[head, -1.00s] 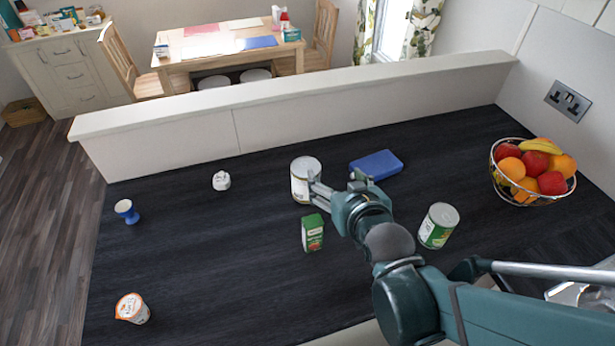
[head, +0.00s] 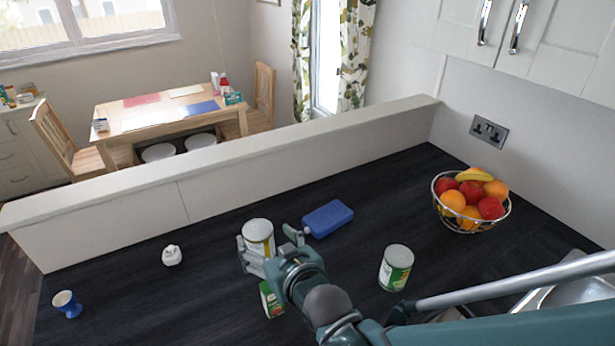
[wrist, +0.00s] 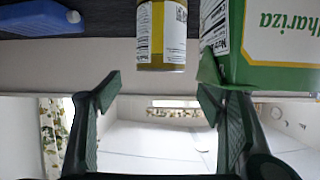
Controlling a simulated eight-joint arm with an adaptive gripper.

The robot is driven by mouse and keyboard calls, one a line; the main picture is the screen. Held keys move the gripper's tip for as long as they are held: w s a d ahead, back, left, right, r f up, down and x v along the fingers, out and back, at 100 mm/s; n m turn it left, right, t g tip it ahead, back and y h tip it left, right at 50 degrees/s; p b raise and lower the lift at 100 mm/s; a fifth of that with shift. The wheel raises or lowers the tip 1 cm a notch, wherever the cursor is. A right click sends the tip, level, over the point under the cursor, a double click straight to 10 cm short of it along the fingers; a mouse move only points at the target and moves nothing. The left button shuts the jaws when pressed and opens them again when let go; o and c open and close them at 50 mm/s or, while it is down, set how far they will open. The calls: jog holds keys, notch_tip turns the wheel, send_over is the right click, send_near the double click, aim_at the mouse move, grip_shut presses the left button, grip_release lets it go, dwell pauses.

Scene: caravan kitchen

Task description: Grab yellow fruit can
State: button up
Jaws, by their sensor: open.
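The can with a white and yellow label (head: 259,236) stands upright on the dark counter, left of the middle in the head view. It also shows in the wrist view (wrist: 161,35), top centre, beyond the fingertips. My gripper (head: 267,250) is open, with one finger at the can's near left and the other to its right. In the wrist view my gripper (wrist: 159,92) has its fingers spread and nothing between the tips. The can looks roughly in line with the gap. Whether a finger touches it I cannot tell.
A green carton (head: 270,301) stands close beside my gripper, and fills the right of the wrist view (wrist: 270,45). A blue container (head: 328,218) lies right of the can. A green-white can (head: 396,268) and fruit bowl (head: 470,217) stand farther right. A low wall (head: 230,183) runs behind.

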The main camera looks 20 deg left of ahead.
aim_at(258, 230)
jog(key=shift+x, duration=0.85)
jog(key=shift+b+x, duration=0.8)
jog(key=shift+x, duration=1.8)
jog(key=shift+r, duration=0.1)
jog(key=c, duration=1.8)
jog(key=shift+r, duration=0.1)
jog(key=shift+r+p, duration=1.45)
jog(key=shift+r, duration=3.45)
